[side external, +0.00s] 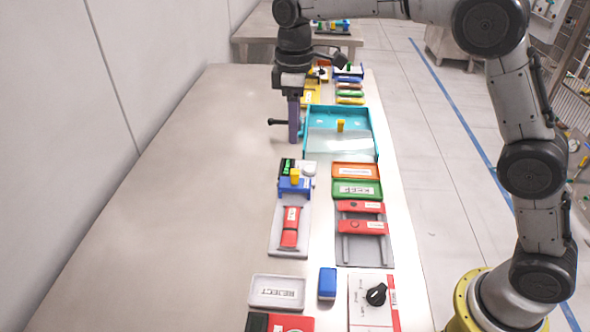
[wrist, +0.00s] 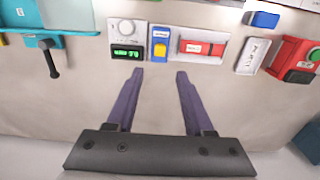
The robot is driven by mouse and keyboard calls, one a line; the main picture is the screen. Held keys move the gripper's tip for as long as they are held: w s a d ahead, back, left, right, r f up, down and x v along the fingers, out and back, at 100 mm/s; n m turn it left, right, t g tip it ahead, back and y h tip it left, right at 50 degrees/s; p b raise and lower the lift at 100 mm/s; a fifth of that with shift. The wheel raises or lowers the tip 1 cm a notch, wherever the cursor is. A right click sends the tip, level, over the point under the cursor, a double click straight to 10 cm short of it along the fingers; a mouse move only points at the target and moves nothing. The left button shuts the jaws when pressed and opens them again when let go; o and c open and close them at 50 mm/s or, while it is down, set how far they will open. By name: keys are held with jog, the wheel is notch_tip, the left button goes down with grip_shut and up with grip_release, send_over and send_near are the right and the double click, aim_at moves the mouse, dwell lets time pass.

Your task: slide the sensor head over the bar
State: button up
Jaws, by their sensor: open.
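A blue block with a yellow upright part (side external: 295,182), apparently the sensor head, sits at the far end of a grey tray (side external: 274,243). It also shows in the wrist view (wrist: 160,44). A red bar (side external: 290,228) with a white label lies in that tray, beside and apart from the blue block; it shows in the wrist view (wrist: 203,48). Which part is the task's bar is not certain. My gripper (side external: 293,139) has long purple fingers pointing down beside the teal tray. In the wrist view its fingers (wrist: 160,72) are wide apart with nothing between them.
The teal tray (side external: 367,128) has a black handle (wrist: 50,60) projecting close to my fingers. A display unit with green digits (wrist: 126,52) adjoins the blue block. A REJECT tray (side external: 257,303), blue box (side external: 327,283) and knob panel (side external: 360,315) stand nearer. The table's left side is clear.

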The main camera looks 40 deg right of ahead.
aim_at(295, 173)
notch_tip(295, 173, down, 13)
jog(key=shift+r, duration=0.2)
dwell(0.3)
grip_shut()
jog(key=shift+r, duration=0.1)
dwell(1.2)
